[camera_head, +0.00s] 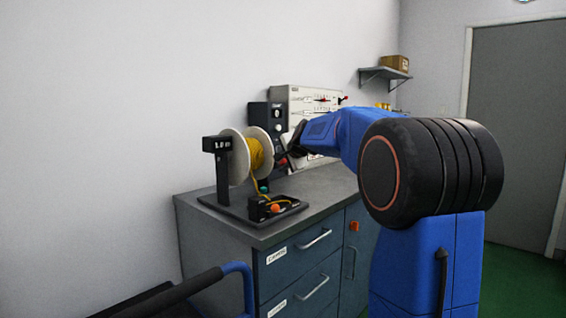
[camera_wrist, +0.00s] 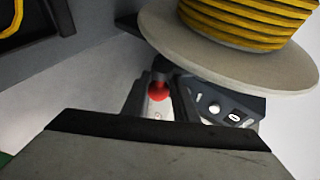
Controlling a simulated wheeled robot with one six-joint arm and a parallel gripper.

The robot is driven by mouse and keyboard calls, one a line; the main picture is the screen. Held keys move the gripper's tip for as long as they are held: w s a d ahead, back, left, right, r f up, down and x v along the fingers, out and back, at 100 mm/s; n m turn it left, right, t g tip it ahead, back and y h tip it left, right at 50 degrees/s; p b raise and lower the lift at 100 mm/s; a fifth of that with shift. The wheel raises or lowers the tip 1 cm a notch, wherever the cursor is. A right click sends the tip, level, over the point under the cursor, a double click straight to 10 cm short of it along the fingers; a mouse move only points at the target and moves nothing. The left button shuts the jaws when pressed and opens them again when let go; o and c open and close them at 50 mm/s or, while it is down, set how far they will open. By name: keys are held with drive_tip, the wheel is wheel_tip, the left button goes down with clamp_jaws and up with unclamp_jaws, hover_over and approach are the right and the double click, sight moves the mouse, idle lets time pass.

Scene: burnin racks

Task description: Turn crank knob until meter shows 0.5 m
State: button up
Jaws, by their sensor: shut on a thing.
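The reel (camera_head: 231,157) with wound yellow cable (camera_head: 257,154) stands on a black base on the cabinet top. The dark meter box (camera_head: 216,144) stands at its left with small white characters, too small to read surely. My gripper (camera_head: 287,152) reaches in from the right, at the reel's right side. In the wrist view, my gripper (camera_wrist: 158,105) is shut on the red crank knob (camera_wrist: 158,91), which shows between the fingers. The reel's pale flange (camera_wrist: 225,62) and yellow windings are just above it. The crank arm is mostly hidden.
A white panel (camera_head: 300,101) and a black box (camera_head: 262,115) stand behind the reel. Cable runs to a small black block with an orange knob (camera_head: 275,208) on the base (camera_head: 236,211). The cabinet top (camera_head: 316,187) is clear at front right.

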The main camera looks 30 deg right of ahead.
drive_tip(key=shift+w, duration=0.15)
drive_tip(key=shift+w+a+f, duration=0.2)
drive_tip(key=shift+w+f, duration=0.1)
drive_tip(key=shift+w, duration=0.15)
drive_tip(key=shift+w+a+f, duration=0.15)
drive_tip(key=shift+w+f, duration=0.15)
drive_tip(key=shift+w, duration=0.15)
drive_tip(key=shift+w+a, duration=0.1)
drive_tip(key=shift+w, duration=0.1)
